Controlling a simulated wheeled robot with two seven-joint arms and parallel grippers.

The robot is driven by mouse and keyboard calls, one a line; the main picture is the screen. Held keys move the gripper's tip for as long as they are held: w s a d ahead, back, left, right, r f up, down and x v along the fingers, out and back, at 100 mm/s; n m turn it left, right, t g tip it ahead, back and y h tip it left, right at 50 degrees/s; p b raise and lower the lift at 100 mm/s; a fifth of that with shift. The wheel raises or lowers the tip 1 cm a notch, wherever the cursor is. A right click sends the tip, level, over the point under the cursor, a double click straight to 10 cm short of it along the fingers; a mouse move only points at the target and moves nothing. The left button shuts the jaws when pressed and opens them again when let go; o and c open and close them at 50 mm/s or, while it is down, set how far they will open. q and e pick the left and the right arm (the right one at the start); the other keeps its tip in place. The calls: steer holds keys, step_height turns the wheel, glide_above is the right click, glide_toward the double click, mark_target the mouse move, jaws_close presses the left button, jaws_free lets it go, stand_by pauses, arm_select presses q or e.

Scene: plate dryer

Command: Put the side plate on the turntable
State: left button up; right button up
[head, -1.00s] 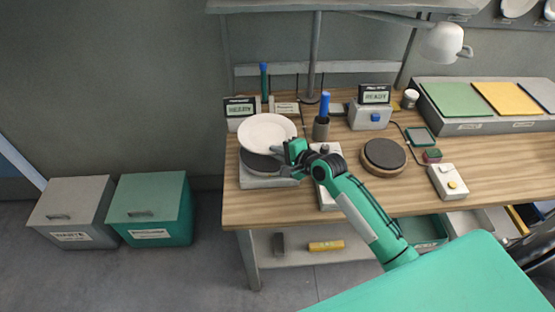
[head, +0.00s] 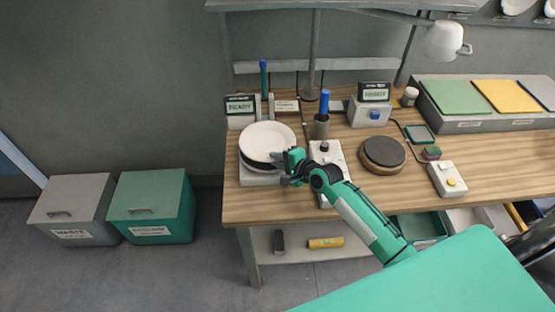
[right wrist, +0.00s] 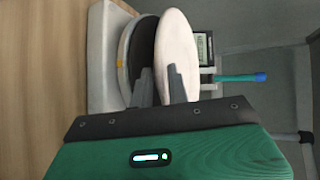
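The white side plate (head: 267,138) is over the dark round turntable (head: 258,165) on its pale base at the table's left end. In the right wrist view, the plate (right wrist: 178,50) is nearly edge-on, with a narrow dark gap between it and the turntable (right wrist: 126,55). My right gripper (head: 284,160) is at the plate's right front rim. Its two fingers (right wrist: 161,85) straddle the rim, one on each face, and appear shut on it. Most of the turntable's top is hidden by the plate. My left gripper is out of view.
A dark-topped round wooden stand (head: 383,153) is further right. A cup with a blue item (head: 322,125) and a display (head: 240,107) stand behind. The front left table edge is close.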

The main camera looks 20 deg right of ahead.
steer(key=shift+r, duration=0.15)
steer(key=b+v, duration=0.2)
steer(key=v, duration=1)
